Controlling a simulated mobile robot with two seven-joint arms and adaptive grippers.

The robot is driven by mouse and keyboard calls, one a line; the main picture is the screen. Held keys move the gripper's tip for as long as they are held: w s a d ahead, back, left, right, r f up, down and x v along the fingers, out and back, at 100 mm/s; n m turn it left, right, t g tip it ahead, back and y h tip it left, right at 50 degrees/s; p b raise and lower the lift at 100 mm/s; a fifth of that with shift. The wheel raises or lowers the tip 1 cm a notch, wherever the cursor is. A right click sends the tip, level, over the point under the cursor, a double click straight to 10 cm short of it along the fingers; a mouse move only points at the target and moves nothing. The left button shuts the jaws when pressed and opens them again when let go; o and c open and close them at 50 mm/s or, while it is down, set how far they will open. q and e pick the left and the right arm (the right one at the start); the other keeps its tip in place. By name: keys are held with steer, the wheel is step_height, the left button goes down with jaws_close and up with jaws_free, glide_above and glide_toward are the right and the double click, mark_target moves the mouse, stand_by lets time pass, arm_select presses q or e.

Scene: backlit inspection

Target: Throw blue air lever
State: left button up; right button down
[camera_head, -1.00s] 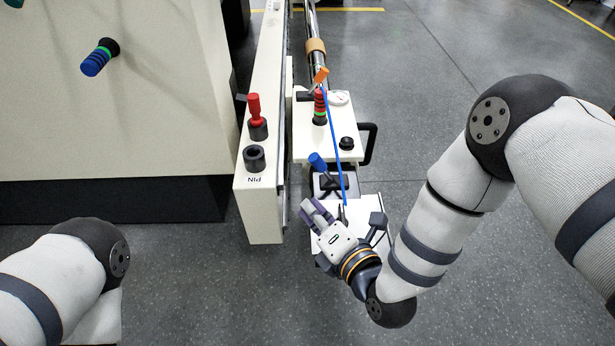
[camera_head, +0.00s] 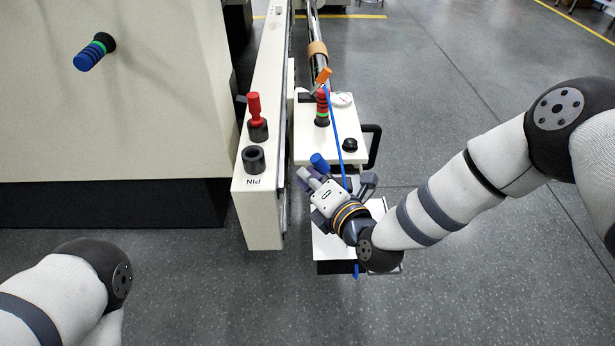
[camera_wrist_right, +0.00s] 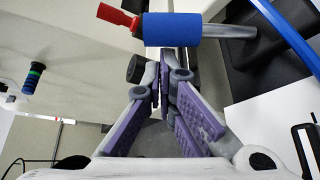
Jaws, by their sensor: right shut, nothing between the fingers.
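The blue air lever has a blue grip (camera_head: 319,162) that shows just past my right gripper in the head view. In the right wrist view the blue grip (camera_wrist_right: 172,29) lies across the top on a metal rod (camera_wrist_right: 232,32), just beyond the fingertips. My right gripper (camera_head: 308,180) is shut and empty, its purple-padded fingers together beside the grip. Its fingers also show in the wrist view (camera_wrist_right: 168,72). I cannot tell if they touch the grip. The lever's base is mostly hidden by my gripper. My left gripper is out of view; only my left arm shows.
A cream rail (camera_head: 262,215) marked PIN, with a red-handled pin (camera_head: 254,107) and an empty black socket (camera_head: 253,160), stands left of the gripper. A blue hose (camera_head: 337,135) runs close by. A black handle (camera_head: 374,145) sticks out right. Open floor lies right.

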arm_select(q)
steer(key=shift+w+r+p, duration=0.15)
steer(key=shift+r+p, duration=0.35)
steer(key=shift+p, duration=0.2)
arm_select(e)
steer(key=shift+d+r+m, duration=0.2)
steer(key=shift+r+m, duration=0.1)
